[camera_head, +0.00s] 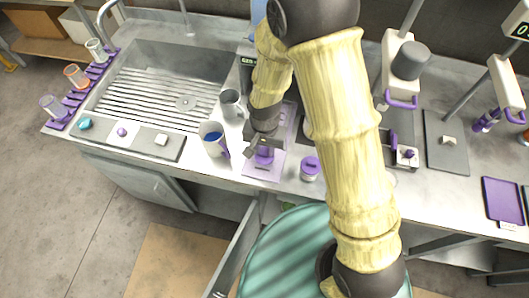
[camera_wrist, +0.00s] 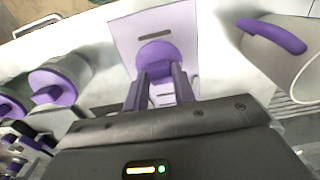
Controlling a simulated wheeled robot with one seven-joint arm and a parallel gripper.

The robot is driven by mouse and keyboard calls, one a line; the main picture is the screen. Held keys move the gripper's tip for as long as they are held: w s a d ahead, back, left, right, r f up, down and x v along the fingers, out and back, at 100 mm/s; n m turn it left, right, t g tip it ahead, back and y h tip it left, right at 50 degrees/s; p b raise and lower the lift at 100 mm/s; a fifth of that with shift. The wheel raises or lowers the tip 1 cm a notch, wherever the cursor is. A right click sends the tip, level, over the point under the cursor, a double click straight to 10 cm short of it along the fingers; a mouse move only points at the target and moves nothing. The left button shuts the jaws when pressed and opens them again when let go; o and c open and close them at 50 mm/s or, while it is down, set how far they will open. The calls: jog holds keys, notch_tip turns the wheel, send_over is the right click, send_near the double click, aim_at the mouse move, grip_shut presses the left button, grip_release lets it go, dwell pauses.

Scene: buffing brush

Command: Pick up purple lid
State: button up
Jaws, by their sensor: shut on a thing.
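A round purple lid (camera_wrist: 158,50) shows between the fingertips of my gripper (camera_wrist: 158,70) in the wrist view, over a pale purple plate (camera_wrist: 125,40). My gripper is shut on the lid. In the head view my gripper (camera_head: 264,146) points down at the purple lid (camera_head: 264,156), above the plate (camera_head: 258,174) near the counter's front edge. Whether the lid touches the plate is hard to tell. Another purple-lidded jar (camera_head: 310,168) stands to the right; a similar jar shows at the left in the wrist view (camera_wrist: 62,80).
A mug with blue inside (camera_head: 212,138) and a purple handle stands close left of my gripper. A grey mug (camera_head: 231,104) is behind it. The sink (camera_head: 165,85) lies to the left. A dark plate (camera_head: 445,145) and devices stand right.

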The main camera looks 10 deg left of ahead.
aim_at(264, 151)
notch_tip(264, 151, up, 6)
jog(key=shift+r+b, duration=0.2)
jog(key=shift+b, duration=0.2)
jog(key=shift+f, duration=0.1)
dwell(0.5)
